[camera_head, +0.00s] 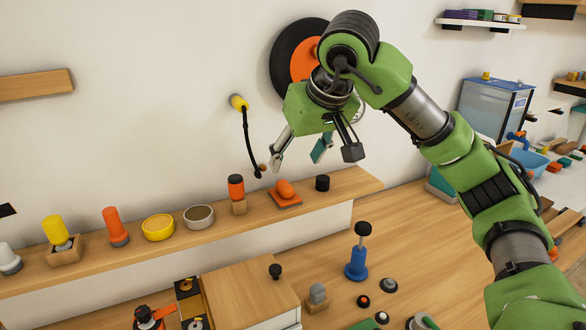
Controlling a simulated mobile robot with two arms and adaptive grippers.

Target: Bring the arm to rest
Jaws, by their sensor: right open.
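My right arm, green with dark joints, comes in from the right and reaches up in front of the white wall. My right gripper (315,154) hangs above the wooden ledge (330,192) with its fingers spread and pointing down. No left gripper is in view.
A yellow wall knob with a black lever (247,135) is just left of the gripper. Orange, black and yellow items stand on the ledge. Below are a wooden box (245,290) and a blue stand (357,262). A water tank (495,108) is at right.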

